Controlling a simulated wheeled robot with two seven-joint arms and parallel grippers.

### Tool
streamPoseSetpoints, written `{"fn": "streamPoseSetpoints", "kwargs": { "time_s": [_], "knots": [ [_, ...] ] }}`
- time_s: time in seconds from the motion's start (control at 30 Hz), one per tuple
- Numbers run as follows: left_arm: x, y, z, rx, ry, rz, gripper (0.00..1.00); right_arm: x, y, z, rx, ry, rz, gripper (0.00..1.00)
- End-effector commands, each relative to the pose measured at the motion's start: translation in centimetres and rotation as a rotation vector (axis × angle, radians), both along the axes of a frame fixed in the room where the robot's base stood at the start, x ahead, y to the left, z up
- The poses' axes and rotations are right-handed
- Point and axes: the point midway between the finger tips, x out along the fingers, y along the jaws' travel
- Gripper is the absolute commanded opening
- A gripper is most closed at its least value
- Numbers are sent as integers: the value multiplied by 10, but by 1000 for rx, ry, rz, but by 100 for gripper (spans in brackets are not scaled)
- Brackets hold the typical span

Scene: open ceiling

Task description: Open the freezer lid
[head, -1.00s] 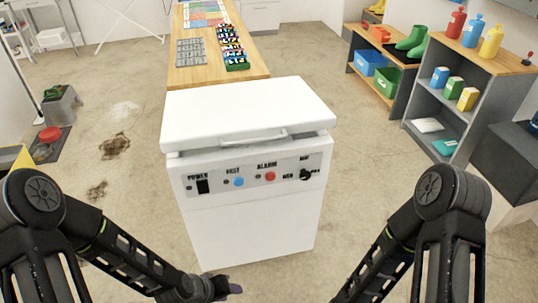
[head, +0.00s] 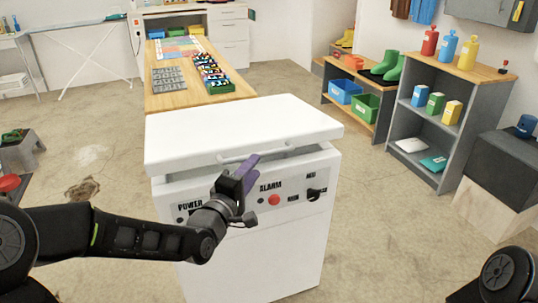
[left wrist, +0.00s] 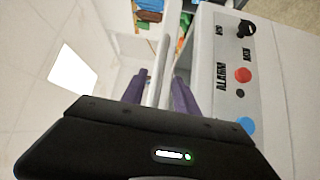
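The white freezer (head: 262,245) stands in front of me with its white lid (head: 235,125) on top; a narrow gap shows under the lid's front edge. A bar handle (head: 265,151) runs along that edge. My left gripper (head: 247,170) is at the front of the freezer, just at the handle, and hides part of the control panel. In the left wrist view its two purple fingers (left wrist: 160,92) are apart, with the pale handle bar (left wrist: 163,60) between them and gaps on both sides. My right gripper is out of view; only part of that arm shows at the lower right.
A wooden table (head: 180,98) with a tray of small items stands behind the freezer. A grey shelf (head: 440,125) with bottles and boxes stands at the right, beside a dark box (head: 503,165). The floor on both sides of the freezer is clear.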

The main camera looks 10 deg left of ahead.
Motion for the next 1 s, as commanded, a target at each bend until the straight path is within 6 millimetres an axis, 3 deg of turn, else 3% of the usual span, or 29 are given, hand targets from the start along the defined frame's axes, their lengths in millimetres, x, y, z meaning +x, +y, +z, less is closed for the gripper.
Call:
{"fn": "streamPoseSetpoints", "kwargs": {
  "time_s": [0.37, 0.8, 1.0],
  "knots": [
    [6, -1, -1, 1, 2, 1, 36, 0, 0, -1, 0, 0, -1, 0],
    [65, -15, 1, 0, 2, -1, 36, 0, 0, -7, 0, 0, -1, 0],
    [76, -17, 2, 4, 2, 1, 36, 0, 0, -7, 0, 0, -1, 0]
  ]
}}
